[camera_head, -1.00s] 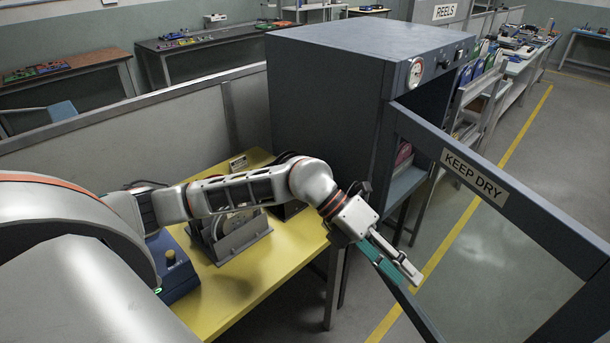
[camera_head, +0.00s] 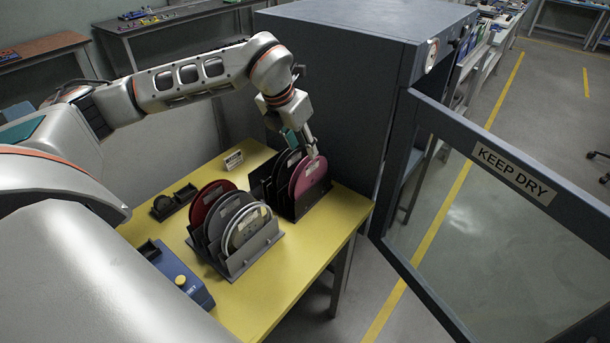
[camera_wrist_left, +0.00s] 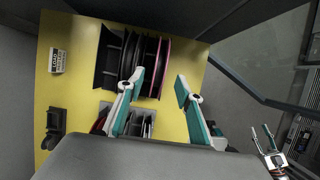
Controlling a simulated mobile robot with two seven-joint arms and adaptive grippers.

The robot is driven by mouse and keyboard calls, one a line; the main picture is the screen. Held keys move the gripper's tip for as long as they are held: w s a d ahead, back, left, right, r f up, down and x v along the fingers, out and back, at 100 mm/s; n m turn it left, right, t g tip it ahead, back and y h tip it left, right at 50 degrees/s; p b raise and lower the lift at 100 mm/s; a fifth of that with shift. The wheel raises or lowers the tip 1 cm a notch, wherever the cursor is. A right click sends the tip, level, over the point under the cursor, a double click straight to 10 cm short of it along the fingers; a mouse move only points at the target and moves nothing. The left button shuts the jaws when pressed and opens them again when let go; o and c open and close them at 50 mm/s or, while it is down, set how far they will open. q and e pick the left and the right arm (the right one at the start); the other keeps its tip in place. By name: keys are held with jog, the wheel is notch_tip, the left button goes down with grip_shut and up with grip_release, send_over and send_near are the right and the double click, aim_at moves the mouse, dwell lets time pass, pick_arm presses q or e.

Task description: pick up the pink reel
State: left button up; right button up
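The pink reel (camera_head: 309,179) stands upright at the right end of a dark rack (camera_head: 318,207) on the yellow table, beside dark reels. In the left wrist view it shows edge-on as a thin pink strip (camera_wrist_left: 157,65). My left gripper (camera_head: 301,148) is at the reel's top edge, pointing down. In the left wrist view its fingers (camera_wrist_left: 160,82) are spread, one on either side of the pink strip; I cannot tell whether either touches it. My right gripper (camera_wrist_left: 260,128) shows at the lower right of the wrist view, fingers apart and empty.
A second rack (camera_head: 254,259) with red, dark and grey reels stands in front on the yellow table (camera_head: 284,290). A blue device (camera_head: 180,275) and a small sign (camera_head: 233,160) are also there. The dark cabinet (camera_head: 350,75) is close behind; its KEEP DRY door (camera_head: 500,165) stands open at right.

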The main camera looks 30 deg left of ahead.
aim_at(309, 161)
pick_arm(q)
jog(key=shift+p+x, duration=0.6)
jog(key=shift+x, duration=3.25)
grip_shut()
